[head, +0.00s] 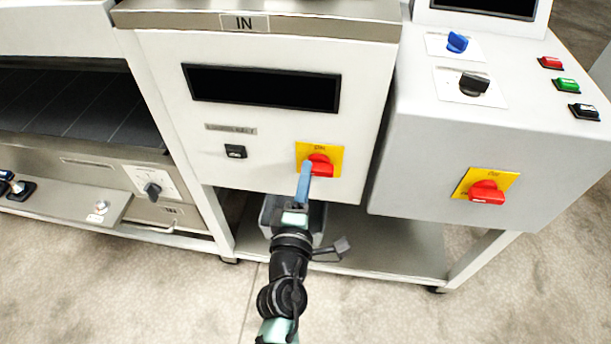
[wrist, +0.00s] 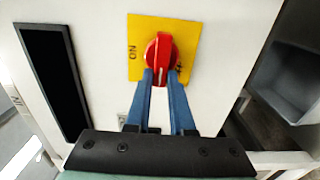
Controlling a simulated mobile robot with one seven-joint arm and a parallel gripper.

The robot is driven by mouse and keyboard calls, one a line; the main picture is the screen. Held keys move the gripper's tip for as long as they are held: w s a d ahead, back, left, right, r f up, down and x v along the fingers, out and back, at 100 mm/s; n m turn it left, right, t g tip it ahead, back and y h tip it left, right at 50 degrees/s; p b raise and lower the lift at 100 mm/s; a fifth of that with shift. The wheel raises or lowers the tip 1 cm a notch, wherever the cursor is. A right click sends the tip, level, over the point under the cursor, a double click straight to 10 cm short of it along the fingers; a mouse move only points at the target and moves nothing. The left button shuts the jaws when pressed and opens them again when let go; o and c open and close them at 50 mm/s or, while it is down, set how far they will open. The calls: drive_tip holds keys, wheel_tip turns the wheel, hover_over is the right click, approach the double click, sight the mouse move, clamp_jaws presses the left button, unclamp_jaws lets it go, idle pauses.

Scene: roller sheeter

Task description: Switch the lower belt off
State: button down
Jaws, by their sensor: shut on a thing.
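A red rotary switch (head: 321,166) sits on a yellow plate (head: 335,153) low on the front of the white cabinet marked IN. In the wrist view the red switch (wrist: 158,57) has its grip running up and down the picture, with ON lettering on the yellow plate (wrist: 136,25) to its left. My gripper (head: 305,172) reaches it from below; in the wrist view its two blue fingers (wrist: 160,77) are closed on the near end of the red grip. A small black switch (head: 235,152) lies to the left, under a label (head: 231,129) too small to read surely.
A dark window (head: 262,88) is above the switch. The grey cabinet at right carries a second red switch (head: 487,192), blue (head: 457,42) and black (head: 473,84) knobs, and several push buttons. A grey tub (wrist: 285,82) stands below on the lower shelf (head: 395,250).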

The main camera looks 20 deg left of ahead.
drive_tip(key=c, duration=0.8)
unclamp_jaws()
drive_tip(key=shift+b+v, duration=1)
drive_tip(key=shift+v, duration=5.5)
drive_tip(key=shift+r, duration=0.1)
